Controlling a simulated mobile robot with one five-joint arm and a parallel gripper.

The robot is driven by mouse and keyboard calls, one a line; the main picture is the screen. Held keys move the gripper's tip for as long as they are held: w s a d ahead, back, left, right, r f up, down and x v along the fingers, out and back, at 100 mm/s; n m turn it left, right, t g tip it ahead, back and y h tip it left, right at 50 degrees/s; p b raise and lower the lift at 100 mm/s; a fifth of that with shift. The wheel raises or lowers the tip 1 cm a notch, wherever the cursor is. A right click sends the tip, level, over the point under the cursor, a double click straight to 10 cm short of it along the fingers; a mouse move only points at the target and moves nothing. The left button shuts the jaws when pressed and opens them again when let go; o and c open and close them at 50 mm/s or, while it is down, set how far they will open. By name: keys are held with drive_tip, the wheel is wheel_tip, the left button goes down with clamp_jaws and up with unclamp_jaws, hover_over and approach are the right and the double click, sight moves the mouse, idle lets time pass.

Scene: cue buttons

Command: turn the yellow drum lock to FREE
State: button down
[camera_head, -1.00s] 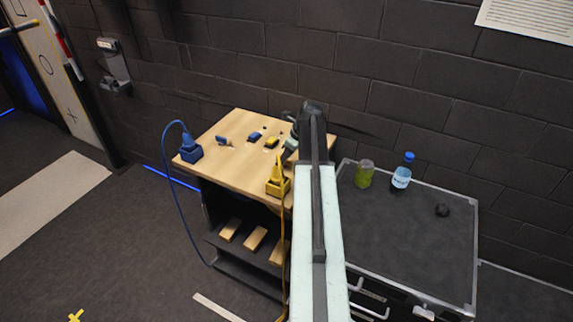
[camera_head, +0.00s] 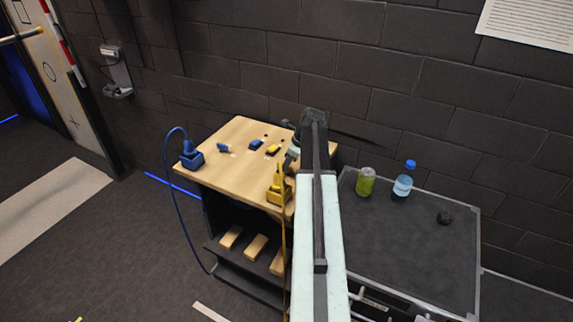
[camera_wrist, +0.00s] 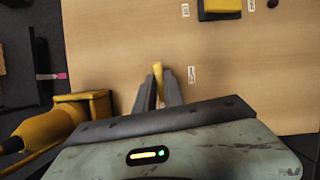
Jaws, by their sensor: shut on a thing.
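In the wrist view my gripper (camera_wrist: 159,80) is shut on a narrow yellow piece (camera_wrist: 157,68), which looks like the grip of the yellow drum lock. Its top shows between the two fingertips; the rest is hidden by the fingers. A small white label (camera_wrist: 191,75) lies on the wood just right of it; I cannot read it surely. In the head view my gripper (camera_head: 291,157) is low over the right side of the wooden tabletop (camera_head: 225,175), and my arm hides the lock there.
A black case (camera_head: 410,235) with a bottle (camera_head: 403,182) stands right.

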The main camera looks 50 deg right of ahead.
drive_tip(key=n, duration=0.1)
drive_tip(key=n+y, duration=0.1)
drive_tip(key=n, duration=0.2)
drive_tip(key=shift+w+d+g, duration=0.25)
drive_tip(key=shift+d+g, duration=0.15)
drive_tip(key=n, duration=0.1)
drive_tip(key=n+g, duration=0.1)
drive_tip(key=n, duration=0.1)
drive_tip(key=n+y, duration=0.1)
drive_tip(key=shift+w+d+n+g, duration=0.15)
drive_tip(key=shift+w+n+g, duration=0.15)
drive_tip(key=shift+n, duration=0.1)
drive_tip(key=n+g, duration=0.1)
drive_tip(key=n, duration=0.2)
drive_tip(key=shift+w+n+y, duration=0.15)
drive_tip(key=shift+n+y, duration=0.15)
drive_tip(key=shift+w+n+g, duration=0.15)
drive_tip(key=shift+n+g, duration=0.65)
drive_tip(key=shift+n, duration=1.1)
drive_tip(key=c, duration=1.4)
unclamp_jaws()
drive_tip(key=shift+c, duration=0.2)
drive_tip(key=shift+r, duration=0.1)
